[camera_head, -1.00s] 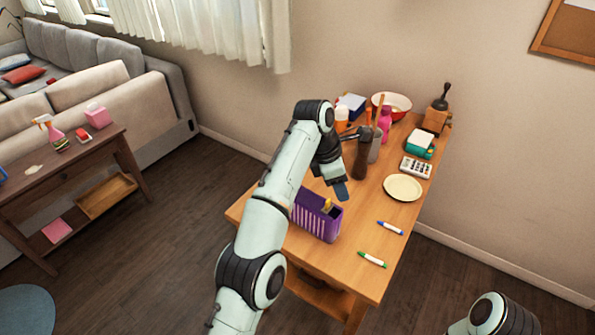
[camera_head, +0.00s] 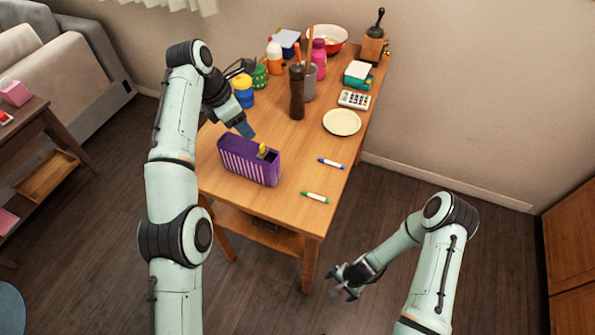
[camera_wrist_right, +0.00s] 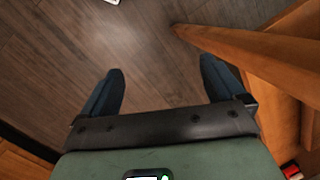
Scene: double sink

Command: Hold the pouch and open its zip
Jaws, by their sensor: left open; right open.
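The pouch (camera_head: 247,165) is a purple box-shaped thing with pale stripes on its side. It stands upright at the left front of the table, with a small yellow piece (camera_head: 263,149) at its top that may be the zip pull. My left gripper (camera_head: 246,130) is just behind and above the pouch, apart from it; its blue fingers point down and it is open. My right gripper (camera_head: 345,288) is off the table, low beyond its front right corner. In the right wrist view (camera_wrist_right: 160,85) its fingers are wide apart with only floor between them.
The wooden table (camera_head: 290,215) has two marker pens (camera_head: 315,197) right of the pouch. Behind are a cream plate (camera_head: 342,122), a calculator (camera_head: 353,99), a dark brown mill (camera_head: 297,92) and several jars. A wooden table leg (camera_wrist_right: 250,50) stands beside the right gripper.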

